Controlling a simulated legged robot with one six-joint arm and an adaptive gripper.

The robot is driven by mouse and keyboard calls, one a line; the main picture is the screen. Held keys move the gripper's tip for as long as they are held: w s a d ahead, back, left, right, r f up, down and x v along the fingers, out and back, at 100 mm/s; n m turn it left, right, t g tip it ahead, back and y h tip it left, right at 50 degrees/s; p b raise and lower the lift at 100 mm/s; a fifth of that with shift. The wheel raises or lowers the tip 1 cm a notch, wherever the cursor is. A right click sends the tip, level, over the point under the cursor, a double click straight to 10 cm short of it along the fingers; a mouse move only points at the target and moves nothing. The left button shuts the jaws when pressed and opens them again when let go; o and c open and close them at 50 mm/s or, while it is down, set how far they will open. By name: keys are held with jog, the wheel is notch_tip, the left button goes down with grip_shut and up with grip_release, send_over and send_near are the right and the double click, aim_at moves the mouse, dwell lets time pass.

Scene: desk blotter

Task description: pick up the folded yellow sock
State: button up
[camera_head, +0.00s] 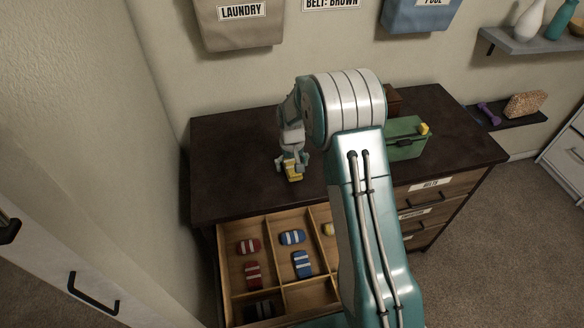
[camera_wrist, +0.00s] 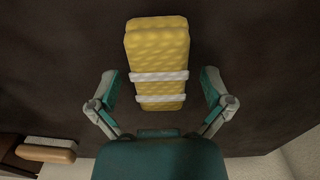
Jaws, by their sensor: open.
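The folded yellow sock (camera_wrist: 158,55) has two white stripes and lies on the dark dresser top (camera_head: 235,145). In the head view the sock (camera_head: 293,175) shows just below my gripper (camera_head: 291,163), partly covered by it. In the wrist view my gripper (camera_wrist: 160,92) is open, with one finger on each side of the sock's striped end. Dark gaps show between the fingers and the sock, so I see no contact at its sides. The far end of the sock extends beyond the fingertips.
An open drawer (camera_head: 285,222) below holds folded red, blue and dark striped socks in compartments, with a yellow item partly hidden by my arm. A green box (camera_head: 405,146) stands at the right on the dresser. Cloth bins (camera_head: 240,28) hang on the wall behind.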

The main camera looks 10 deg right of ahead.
jog(key=c, duration=1)
jog(key=shift+o, duration=0.2)
jog(key=shift+r, duration=0.15)
